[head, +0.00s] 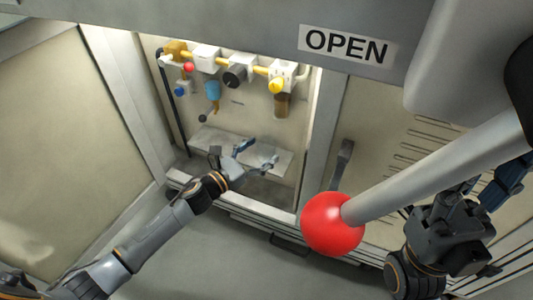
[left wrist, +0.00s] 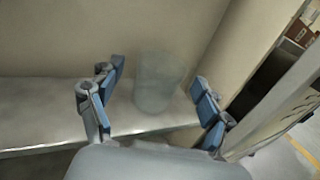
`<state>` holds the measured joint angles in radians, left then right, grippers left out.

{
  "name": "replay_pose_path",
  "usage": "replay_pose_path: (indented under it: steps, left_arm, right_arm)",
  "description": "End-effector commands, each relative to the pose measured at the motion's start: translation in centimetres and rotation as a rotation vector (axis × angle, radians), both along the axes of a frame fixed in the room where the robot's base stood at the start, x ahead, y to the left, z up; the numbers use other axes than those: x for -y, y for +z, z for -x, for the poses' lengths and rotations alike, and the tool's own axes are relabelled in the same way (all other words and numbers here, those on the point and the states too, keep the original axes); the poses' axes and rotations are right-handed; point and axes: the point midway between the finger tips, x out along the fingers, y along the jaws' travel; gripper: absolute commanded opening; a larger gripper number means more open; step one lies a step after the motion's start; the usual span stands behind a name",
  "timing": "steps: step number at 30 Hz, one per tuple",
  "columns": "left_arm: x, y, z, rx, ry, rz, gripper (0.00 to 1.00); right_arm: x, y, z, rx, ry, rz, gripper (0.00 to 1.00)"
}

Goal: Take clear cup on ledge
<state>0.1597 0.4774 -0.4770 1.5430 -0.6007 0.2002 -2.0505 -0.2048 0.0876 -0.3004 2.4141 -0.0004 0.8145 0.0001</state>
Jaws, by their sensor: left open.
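A clear, faint cup (left wrist: 157,82) stands upright on a pale ledge (left wrist: 45,112) in the left wrist view. My left gripper (left wrist: 158,88) is open, with one blue-padded finger on each side of the cup. The fingers look apart from the cup, and nothing is held. In the head view my left gripper (head: 256,156) reaches into the lit recess, over the front of the ledge (head: 213,139). The cup is too faint to make out there. My right gripper (head: 500,185) is partly visible at the right edge, dark and partly cut off, so its jaw state is unclear.
Valves and fittings (head: 235,73) hang on the recess's back wall above the ledge. A door frame (head: 318,130) bounds the recess on the right. A grey lever with a red ball (head: 331,224) crosses the right side. An OPEN sign (head: 347,46) is above.

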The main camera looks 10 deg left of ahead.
Motion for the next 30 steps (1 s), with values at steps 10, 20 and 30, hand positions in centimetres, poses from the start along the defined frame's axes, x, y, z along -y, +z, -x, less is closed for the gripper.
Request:
replay_pose_path:
  steps: [10,20,30]
  left_arm:
    - [1.3,0.0,-2.0,-0.001,0.000,-0.001,0.78]
    - [1.3,0.0,-2.0,0.000,0.000,0.000,0.31]
    - [1.3,0.1,-2.0,0.000,0.000,0.000,0.26]
  right_arm:
    - [-0.1,0.8,-0.2,0.035,-0.002,-0.001,0.40]
    - [0.0,0.8,-0.1,0.034,-0.003,-0.005,0.40]
    - [0.0,0.8,-0.1,0.034,-0.002,-0.001,0.40]
